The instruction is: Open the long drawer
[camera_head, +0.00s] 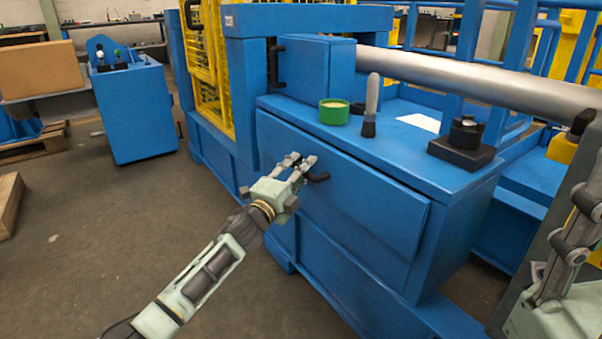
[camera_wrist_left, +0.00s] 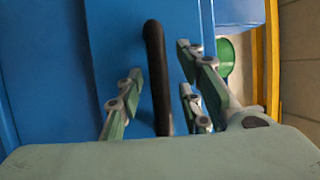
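The long drawer (camera_head: 350,190) is a wide blue front on the blue machine, below its worktop. It looks shut or nearly so; its front stands a little proud of the body. Its black handle (camera_head: 319,177) is a curved bar, seen in the left wrist view (camera_wrist_left: 156,75) as a long dark bar. My left gripper (camera_head: 302,163) is at the handle, with its fingers apart on either side of the bar. In the left wrist view the fingers (camera_wrist_left: 160,85) show gaps to the bar. My right gripper (camera_head: 580,205) is partly in view at the right edge, its opening unclear.
On the worktop stand a green tin (camera_head: 334,112), a grey-handled tool (camera_head: 371,105), a white sheet (camera_head: 420,122) and a black block (camera_head: 461,150). A small blue cabinet (camera_head: 137,115) stands at the left. The floor (camera_head: 110,235) before the drawer is clear.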

